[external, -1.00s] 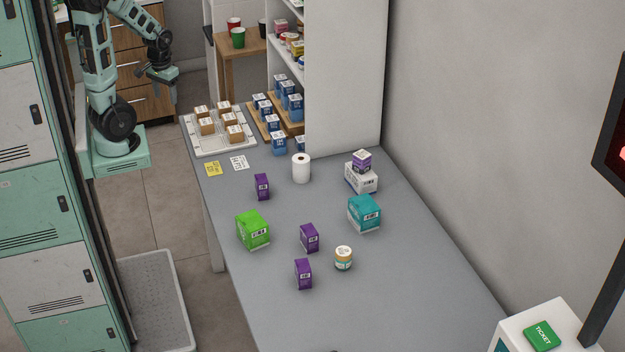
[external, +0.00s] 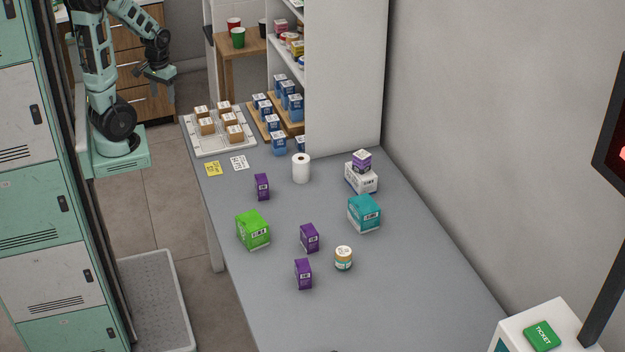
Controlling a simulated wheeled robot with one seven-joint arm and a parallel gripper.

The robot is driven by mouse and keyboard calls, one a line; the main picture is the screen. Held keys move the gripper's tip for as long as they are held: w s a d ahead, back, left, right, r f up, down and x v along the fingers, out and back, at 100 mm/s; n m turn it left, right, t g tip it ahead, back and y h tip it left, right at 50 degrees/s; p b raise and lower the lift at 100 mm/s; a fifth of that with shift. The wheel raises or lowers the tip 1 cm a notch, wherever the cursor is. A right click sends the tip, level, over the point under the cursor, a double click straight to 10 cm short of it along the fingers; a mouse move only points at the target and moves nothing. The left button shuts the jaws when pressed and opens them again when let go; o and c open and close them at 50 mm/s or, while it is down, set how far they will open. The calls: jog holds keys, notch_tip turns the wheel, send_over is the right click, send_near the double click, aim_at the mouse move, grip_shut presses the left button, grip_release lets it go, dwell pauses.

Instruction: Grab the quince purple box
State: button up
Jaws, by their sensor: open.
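Several purple boxes are on the grey counter (external: 390,310) in the external view. One upright purple box (external: 262,187) stands at the back left, a second purple box (external: 310,238) in the middle, and a third purple box (external: 303,274) nearer the front. A smaller purple and white box (external: 361,160) sits on top of a white box (external: 361,179). The labels are too small to read, so I cannot tell which one is quince. My gripper (external: 160,77) is open and empty at the upper left, beyond the counter's far left end and well away from all the boxes.
A green box (external: 252,231), a teal box (external: 364,213), a small jar (external: 343,258) and a white roll (external: 301,168) stand among the purple boxes. A white tray (external: 191,134) and blue boxes fill the far end. The counter's front is clear.

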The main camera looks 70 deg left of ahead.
jog(key=shift+o, duration=1.4)
